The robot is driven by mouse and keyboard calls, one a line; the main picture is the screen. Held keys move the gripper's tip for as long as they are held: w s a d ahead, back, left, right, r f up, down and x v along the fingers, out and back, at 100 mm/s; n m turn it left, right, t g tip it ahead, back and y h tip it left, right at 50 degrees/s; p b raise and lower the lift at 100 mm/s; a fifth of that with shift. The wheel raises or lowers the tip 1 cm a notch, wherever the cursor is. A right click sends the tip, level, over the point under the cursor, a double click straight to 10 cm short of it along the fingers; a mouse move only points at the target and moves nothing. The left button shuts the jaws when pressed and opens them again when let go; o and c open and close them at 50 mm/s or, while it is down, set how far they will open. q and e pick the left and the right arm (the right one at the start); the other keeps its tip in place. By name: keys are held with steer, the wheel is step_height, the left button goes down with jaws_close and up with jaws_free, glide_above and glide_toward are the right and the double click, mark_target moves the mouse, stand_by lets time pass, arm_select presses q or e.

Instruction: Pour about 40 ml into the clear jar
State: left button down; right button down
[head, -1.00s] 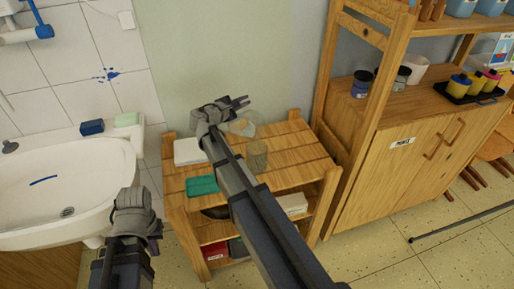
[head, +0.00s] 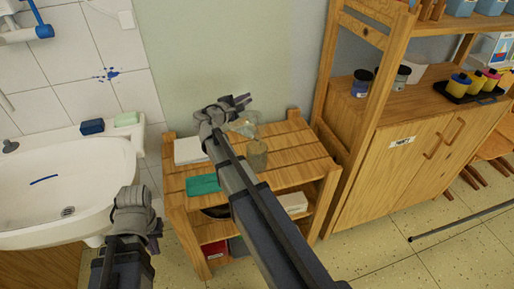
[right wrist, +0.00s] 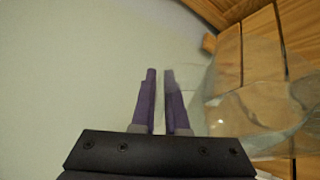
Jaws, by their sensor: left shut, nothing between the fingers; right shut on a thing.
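My right gripper (head: 240,102) is above the back of the low wooden shelf, shut on a see-through vessel (head: 245,125), apparently by a thin part of it. In the right wrist view, the purple fingers (right wrist: 160,95) stand close together, and the vessel's clear body (right wrist: 250,95) is to their right. Its liquid level cannot be made out. The clear jar (head: 257,156) stands on the shelf top, just in front of and below the vessel; wood tones show through it. My left gripper (head: 150,235) is shut and empty near the sink, its fingertips mostly hidden.
A white block (head: 189,150) and a teal cloth (head: 203,185) lie on the shelf top (head: 288,158). The sink (head: 60,185) is at left. A tall wooden cabinet (head: 385,170) with pots stands close at right. My right forearm covers part of the shelf.

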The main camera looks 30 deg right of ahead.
steer(key=shift+w, duration=0.15)
steer(key=shift+w+a, duration=0.35)
steer(key=shift+w, duration=0.25)
steer(key=shift+w, duration=0.35)
stand_by(0.3)
steer(key=shift+s+d+m, duration=0.1)
steer(key=shift+m, duration=0.2)
stand_by(0.7)
steer(key=shift+w+r+p, duration=0.25)
steer(key=shift+w+p, duration=0.05)
steer(key=shift+w, duration=0.3)
steer(key=shift+w+a+f+n+g+y+b, duration=0.2)
steer(key=shift+w+f+n+g, duration=0.35)
steer(key=shift+f+n, duration=0.4)
steer(key=shift+w+a+f+n+g+y+b, duration=0.15)
steer(key=shift+w+f+n+g, duration=0.4)
steer(key=shift+n, duration=0.6)
